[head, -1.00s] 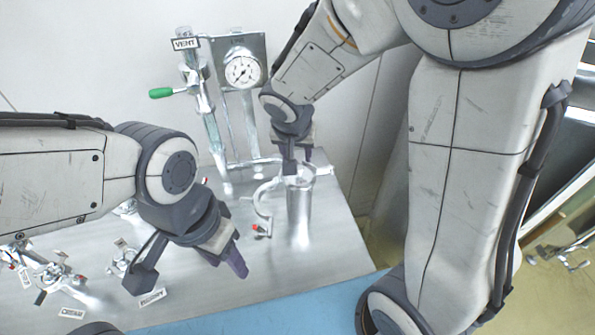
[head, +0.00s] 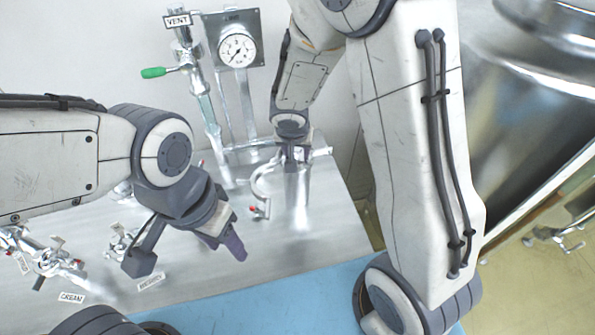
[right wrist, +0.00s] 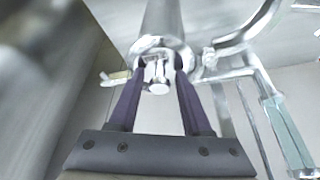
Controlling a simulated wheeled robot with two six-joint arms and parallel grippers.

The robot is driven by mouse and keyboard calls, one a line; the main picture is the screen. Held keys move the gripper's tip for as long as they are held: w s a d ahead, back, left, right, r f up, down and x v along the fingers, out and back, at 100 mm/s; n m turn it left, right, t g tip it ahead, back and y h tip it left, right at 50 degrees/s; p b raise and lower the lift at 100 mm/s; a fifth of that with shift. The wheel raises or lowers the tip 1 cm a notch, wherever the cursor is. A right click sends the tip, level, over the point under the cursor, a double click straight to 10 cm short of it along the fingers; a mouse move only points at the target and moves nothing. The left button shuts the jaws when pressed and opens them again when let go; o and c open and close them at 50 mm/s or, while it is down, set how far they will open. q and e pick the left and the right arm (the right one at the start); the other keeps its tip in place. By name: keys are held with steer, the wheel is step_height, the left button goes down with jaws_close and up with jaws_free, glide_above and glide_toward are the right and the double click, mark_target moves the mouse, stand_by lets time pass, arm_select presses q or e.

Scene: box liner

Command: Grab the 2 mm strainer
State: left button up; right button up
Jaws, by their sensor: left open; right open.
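A shiny metal cylinder (head: 298,205) stands upright on the metal table, with a clamp-like collar at its top. No 2 mm marking is legible, so I cannot tell whether the strainer is this cylinder or a part in it. My right gripper (head: 294,162) is at the cylinder's top and partly hides it. In the right wrist view, my right gripper (right wrist: 160,66) is open, with its purple fingers on either side of a small metal knob (right wrist: 159,86) below a ring. Contact is unclear. My left gripper (head: 226,247) is open and empty above the table, left of the cylinder.
A pressure gauge (head: 237,50), a VENT label (head: 177,20) and a green-handled valve (head: 153,72) stand behind. Small valves (head: 45,258) with tags lie at the left. A curved metal arm (head: 262,185) sits beside the cylinder.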

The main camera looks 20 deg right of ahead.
jaws_close()
steer(key=shift+w+r, duration=0.1)
steer(key=shift+r, duration=0.05)
stand_by(1.2)
